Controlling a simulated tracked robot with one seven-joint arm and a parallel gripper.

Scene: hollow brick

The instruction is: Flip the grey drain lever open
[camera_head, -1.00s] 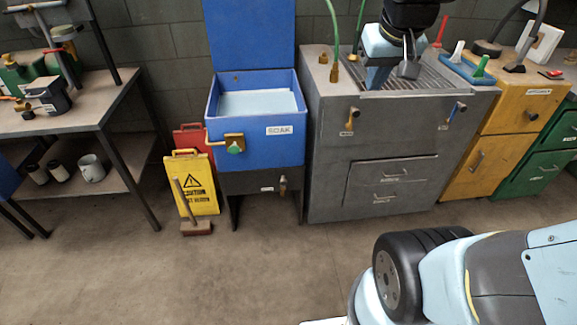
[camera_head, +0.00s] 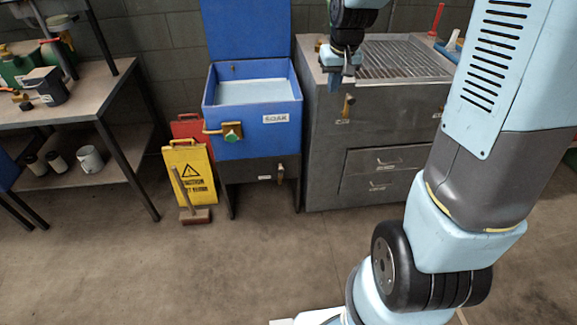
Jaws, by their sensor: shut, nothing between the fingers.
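A small tap-like fitting (camera_head: 280,172) hangs under the blue soak tank (camera_head: 255,135), beside a small label. It may be the drain lever, but it is too small to make out a grey handle or its position. My gripper (camera_head: 338,80) points down at the front left top edge of the grey wash cabinet (camera_head: 325,150). It is shut and empty, up and to the right of the fitting and apart from it. A yellow-handled lever (camera_head: 348,105) on the cabinet front is just below my gripper.
The tank's blue lid stands open, and a brass fitting with a green knob (camera_head: 232,131) sticks out of its front. A yellow caution sign (camera_head: 190,175) and a brush (camera_head: 195,215) stand left of it. The floor in front is clear. My arm hides much of the right side.

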